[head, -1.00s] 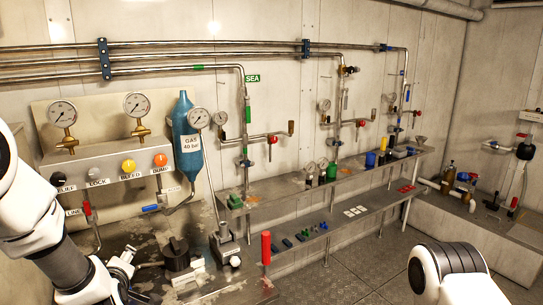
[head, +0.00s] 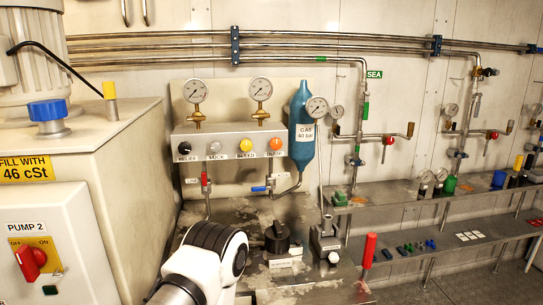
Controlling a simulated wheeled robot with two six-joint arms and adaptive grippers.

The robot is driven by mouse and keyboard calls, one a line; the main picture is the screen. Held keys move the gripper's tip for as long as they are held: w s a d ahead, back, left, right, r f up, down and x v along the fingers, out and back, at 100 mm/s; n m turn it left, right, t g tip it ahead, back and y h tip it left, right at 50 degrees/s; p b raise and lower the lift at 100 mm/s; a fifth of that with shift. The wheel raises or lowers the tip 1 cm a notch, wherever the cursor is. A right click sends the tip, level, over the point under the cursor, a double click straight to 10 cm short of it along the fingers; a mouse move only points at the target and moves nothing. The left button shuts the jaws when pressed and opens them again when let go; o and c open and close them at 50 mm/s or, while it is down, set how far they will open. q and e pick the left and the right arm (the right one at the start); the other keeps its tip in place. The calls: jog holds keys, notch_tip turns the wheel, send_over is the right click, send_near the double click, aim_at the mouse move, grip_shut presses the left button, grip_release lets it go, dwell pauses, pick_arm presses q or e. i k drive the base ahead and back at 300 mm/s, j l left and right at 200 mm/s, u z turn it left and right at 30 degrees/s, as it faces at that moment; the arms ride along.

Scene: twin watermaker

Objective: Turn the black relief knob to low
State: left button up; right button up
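The black relief knob (head: 184,148) is at the left end of a row of knobs on the metal panel (head: 230,133), above a label ending in "RELIEF". Beside it are a grey knob marked LOCK (head: 215,146), a yellow knob marked BLEED (head: 246,145) and an orange knob marked DUMP (head: 276,144). The setting of the black knob is too small to read. A white and black part of my arm shows at the bottom, below the panel. Neither gripper's fingers show in the current head view.
A tank with a blue cap (head: 48,110) and a PUMP 2 box with a red switch (head: 30,262) stand at left. A blue gas bottle (head: 303,125) hangs right of the panel.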

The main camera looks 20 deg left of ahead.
aim_at(184, 148)
jog(key=u, duration=1.25)
jog(key=l, duration=0.1)
